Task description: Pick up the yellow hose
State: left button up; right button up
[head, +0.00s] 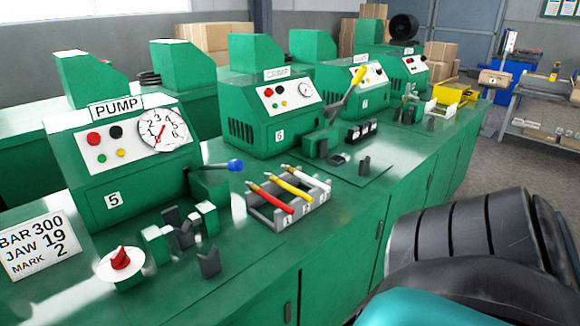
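The yellow hose (289,185) lies in the middle of a grey rack (298,215) on the green bench, with pale metal ends. A red hose (271,197) lies on its left and a white hose (305,177) on its right, each in its own slot, set at a slant. The rack's front bears small number labels, and the yellow hose lies at the middle one. Neither of my grippers shows in the head view. A dark ribbed arm part of mine fills the lower right, well apart from the rack.
A green pump unit (110,190) with a gauge stands left of the rack. A blue-knobbed lever (235,165) juts out close behind it. Grey jaw blocks (208,262) and a red knob (120,258) stand at the front left. The bench (262,262) is clear in front of the rack.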

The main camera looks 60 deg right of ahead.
aim_at(277, 181)
jog(key=k+l, duration=0.1)
jog(key=l, duration=1.15)
jog(key=k+l+u, duration=0.1)
jog(key=l, duration=0.55)
jog(key=k, duration=0.05)
